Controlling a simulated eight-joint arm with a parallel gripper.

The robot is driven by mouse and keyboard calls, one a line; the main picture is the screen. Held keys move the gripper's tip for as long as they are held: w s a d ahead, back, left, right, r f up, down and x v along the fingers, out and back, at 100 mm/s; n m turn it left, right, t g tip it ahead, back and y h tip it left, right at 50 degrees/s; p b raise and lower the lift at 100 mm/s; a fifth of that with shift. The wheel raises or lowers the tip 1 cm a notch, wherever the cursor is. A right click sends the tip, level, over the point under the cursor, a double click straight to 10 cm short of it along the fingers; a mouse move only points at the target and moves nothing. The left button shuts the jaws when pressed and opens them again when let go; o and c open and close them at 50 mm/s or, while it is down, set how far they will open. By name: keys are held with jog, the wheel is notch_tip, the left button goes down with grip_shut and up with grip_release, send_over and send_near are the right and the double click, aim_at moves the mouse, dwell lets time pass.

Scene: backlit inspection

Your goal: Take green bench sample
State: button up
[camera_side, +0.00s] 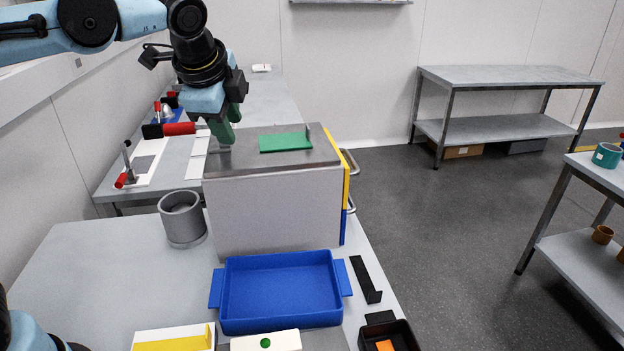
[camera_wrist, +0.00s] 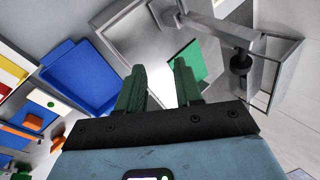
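A flat green plate (camera_side: 285,141), which looks like the green sample, lies on the grey top of a box-shaped cabinet (camera_side: 272,205) in the side view. My gripper (camera_side: 224,136) hangs above the cabinet top, to the left of the plate and apart from it. In the wrist view my gripper (camera_wrist: 158,72) has its two green fingers spread with nothing between them. The green plate (camera_wrist: 197,62) shows there just beyond the right finger, which hides part of it.
A blue tray (camera_side: 228,322) sits in front of the cabinet, near a white block with a green dot (camera_side: 250,343) and a black bin (camera_side: 402,338). A grey cup (camera_side: 181,217) stands left of the cabinet. Toggle clamps with red handles (camera_side: 122,180) stand behind. The front-left bench is clear.

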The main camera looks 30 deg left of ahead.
jog(key=w+d+r+m+g, duration=0.1)
jog(key=w+d+r+m, duration=0.25)
jog(key=w+m, duration=0.4)
jog(key=m+g, duration=0.1)
jog(key=m, duration=0.6)
send_near(309, 129)
notch_tip(309, 129, down, 2)
jog(key=shift+w+x, duration=0.1)
jog(key=shift+x, duration=1.7)
jog(key=shift+w+x, duration=0.15)
jog(key=shift+x, duration=1.6)
jog(key=shift+a+r, duration=0.1)
jog(key=shift+a, duration=0.1)
grip_shut()
